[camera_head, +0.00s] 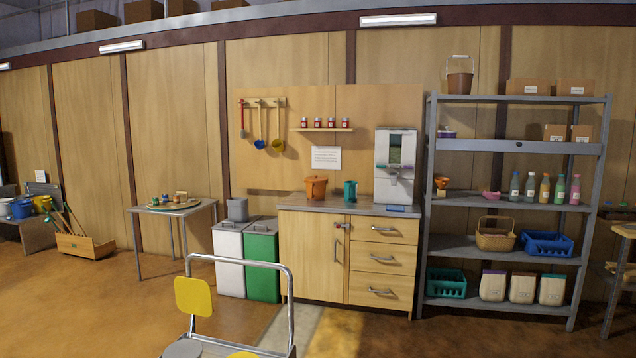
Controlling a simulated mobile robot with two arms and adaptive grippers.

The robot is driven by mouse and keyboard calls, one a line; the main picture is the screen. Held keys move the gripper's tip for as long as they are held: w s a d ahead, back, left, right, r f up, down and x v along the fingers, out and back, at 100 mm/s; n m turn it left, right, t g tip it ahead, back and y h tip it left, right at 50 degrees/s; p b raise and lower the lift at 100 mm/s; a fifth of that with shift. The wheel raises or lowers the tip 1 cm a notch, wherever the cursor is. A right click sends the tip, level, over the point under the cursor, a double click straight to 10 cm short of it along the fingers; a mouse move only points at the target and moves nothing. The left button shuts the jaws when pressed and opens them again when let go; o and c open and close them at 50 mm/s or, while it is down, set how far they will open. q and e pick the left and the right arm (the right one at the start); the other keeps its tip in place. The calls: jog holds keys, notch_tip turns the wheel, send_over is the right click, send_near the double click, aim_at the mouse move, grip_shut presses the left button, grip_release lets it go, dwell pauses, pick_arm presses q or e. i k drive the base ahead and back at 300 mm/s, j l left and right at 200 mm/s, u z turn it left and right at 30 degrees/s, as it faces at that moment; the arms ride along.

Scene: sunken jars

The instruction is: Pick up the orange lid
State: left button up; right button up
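An orange lid (316,179) appears to sit on top of an orange pot (316,190). The pot stands upright on the left part of the counter (350,207) of a wooden cabinet. The lid and pot are the same colour and small in view, so their seam is hard to make out. Neither of my grippers is in view.
A teal container (350,191) stands right of the pot, then a grey dispenser (395,165). White (228,262) and green (262,265) bins stand left of the cabinet. A chrome-railed trolley (291,300) is in the foreground. A loaded shelf (515,200) stands right.

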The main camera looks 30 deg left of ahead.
aim_at(316, 178)
jog(key=i, duration=1.5)
jog(key=i+j+u, duration=0.1)
jog(key=i+u, duration=0.2)
jog(key=i, duration=0.6)
jog(key=i+l+u, duration=0.1)
jog(key=i+u, duration=0.15)
jog(key=i, duration=0.7)
jog(key=i+u, duration=0.35)
jog(key=i, duration=0.5)
jog(key=i+l+u, duration=0.1)
jog(key=i+u, duration=0.25)
jog(key=i, duration=0.5)
